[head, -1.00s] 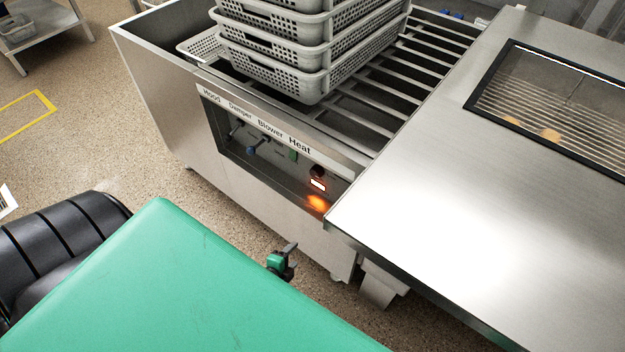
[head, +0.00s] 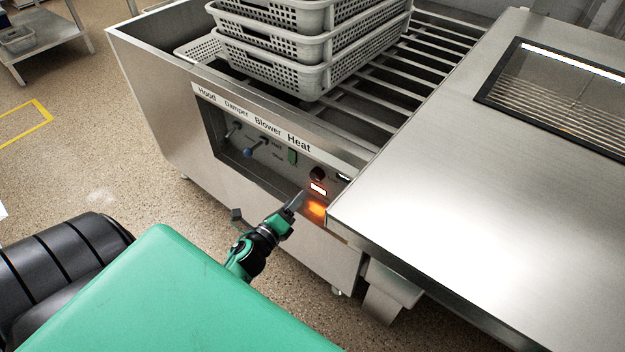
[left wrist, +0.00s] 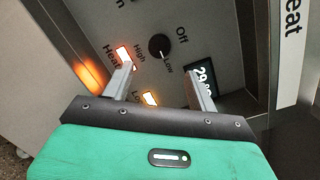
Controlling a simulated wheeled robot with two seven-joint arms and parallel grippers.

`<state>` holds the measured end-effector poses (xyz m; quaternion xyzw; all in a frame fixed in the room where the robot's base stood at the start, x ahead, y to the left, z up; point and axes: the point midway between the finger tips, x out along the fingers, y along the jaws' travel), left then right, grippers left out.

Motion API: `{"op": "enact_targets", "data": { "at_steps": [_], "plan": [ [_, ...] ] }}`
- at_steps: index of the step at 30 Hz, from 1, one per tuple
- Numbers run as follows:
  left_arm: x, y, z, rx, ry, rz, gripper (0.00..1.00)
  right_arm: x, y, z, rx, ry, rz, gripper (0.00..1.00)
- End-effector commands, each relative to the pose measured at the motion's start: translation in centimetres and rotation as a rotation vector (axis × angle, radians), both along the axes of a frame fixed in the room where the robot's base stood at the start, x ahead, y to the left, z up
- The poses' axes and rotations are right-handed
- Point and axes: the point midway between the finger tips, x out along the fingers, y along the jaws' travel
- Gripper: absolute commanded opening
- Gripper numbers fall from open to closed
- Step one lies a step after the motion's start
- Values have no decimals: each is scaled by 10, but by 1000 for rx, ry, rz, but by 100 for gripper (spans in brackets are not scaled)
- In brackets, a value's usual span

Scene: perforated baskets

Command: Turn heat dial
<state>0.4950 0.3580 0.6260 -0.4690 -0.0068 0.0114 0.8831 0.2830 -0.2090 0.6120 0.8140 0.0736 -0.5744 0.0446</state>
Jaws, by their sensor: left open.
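The heat dial (head: 317,173) is a round black knob under the word "Heat" on the recessed control panel (head: 270,160). In the left wrist view the dial (left wrist: 159,46) sits among the marks "Off", "Low" and "High", with its white pointer line toward "Low". My left gripper (head: 296,198) is in front of the panel, just below and left of the dial. In the left wrist view my left gripper (left wrist: 158,72) is open and empty, its fingers apart with the dial ahead between them, and no contact shows. My right gripper is not in view.
Lit orange lamps (head: 316,209) and a small display (left wrist: 203,80) are beside the dial. A blue-tipped lever (head: 250,152) and a green switch (head: 292,157) are to its left. Stacked perforated baskets (head: 290,48) stand on the rails above. A steel cover (head: 430,170) overhangs at right.

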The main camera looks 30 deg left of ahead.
Motion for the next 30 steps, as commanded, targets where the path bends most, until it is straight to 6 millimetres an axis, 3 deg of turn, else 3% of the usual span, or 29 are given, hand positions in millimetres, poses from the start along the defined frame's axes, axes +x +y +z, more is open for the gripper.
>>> {"op": "enact_targets", "data": {
  "at_steps": [9,15,21,30],
  "plan": [
    [60,1,1,-2,-1,-1,59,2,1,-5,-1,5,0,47],
    [86,2,0,-2,1,-1,59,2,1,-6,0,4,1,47],
    [97,2,-1,-2,1,0,59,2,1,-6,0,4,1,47],
    [98,2,-1,-3,1,0,59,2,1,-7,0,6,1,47]
  ]
}}
